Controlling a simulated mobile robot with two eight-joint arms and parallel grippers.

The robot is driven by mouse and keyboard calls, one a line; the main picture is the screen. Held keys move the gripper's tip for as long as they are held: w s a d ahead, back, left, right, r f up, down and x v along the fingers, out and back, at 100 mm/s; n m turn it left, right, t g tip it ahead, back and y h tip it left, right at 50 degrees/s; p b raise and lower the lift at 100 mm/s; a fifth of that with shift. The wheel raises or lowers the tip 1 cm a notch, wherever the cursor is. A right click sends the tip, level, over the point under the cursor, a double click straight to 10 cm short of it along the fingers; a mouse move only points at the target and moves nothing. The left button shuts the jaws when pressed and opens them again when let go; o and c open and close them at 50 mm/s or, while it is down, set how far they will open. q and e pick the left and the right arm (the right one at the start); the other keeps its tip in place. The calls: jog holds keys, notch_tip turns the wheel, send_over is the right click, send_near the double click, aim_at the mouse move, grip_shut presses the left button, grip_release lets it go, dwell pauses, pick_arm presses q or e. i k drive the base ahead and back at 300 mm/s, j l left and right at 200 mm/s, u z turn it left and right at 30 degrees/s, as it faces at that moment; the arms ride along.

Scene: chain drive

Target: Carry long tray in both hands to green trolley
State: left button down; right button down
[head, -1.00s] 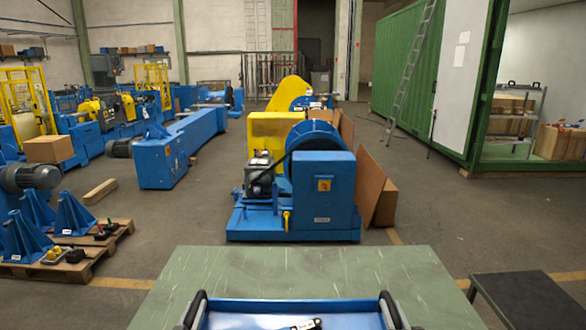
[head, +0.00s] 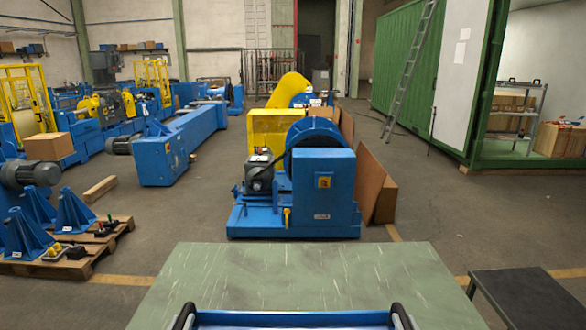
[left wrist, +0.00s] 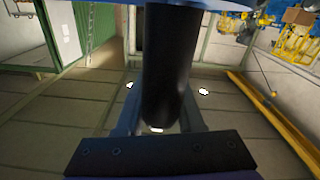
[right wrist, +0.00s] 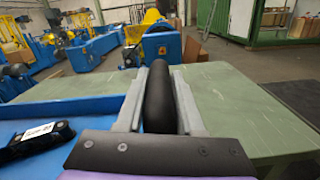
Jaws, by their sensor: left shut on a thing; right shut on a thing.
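The long tray is blue; its far rim (head: 290,319) shows at the bottom edge of the head view, and most of it is cut off. It has a black handle at each end, left (head: 184,316) and right (head: 402,316). My left gripper (left wrist: 162,118) is shut on the left handle in the left wrist view. My right gripper (right wrist: 160,100) is shut on the right handle, with the tray (right wrist: 85,106) beside it. A black part with a white label (right wrist: 38,138) lies in the tray. I cannot identify a green trolley for certain.
A scratched pale green top (head: 300,275) lies ahead of and beside the tray; I cannot tell whether they touch. A dark low table (head: 530,300) stands right. A blue machine (head: 322,190) stands beyond, a pallet with blue stands (head: 75,262) left. Floor shows between them.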

aim_at(548, 310)
jog(key=k+l, duration=0.1)
jog(key=l, duration=1.2)
jog(key=l+u, duration=0.15)
jog(key=l, duration=0.45)
jog(key=l+u, duration=0.15)
jog(key=l, duration=0.45)
jog(key=k+l+u, duration=0.15)
jog(key=l, duration=0.45)
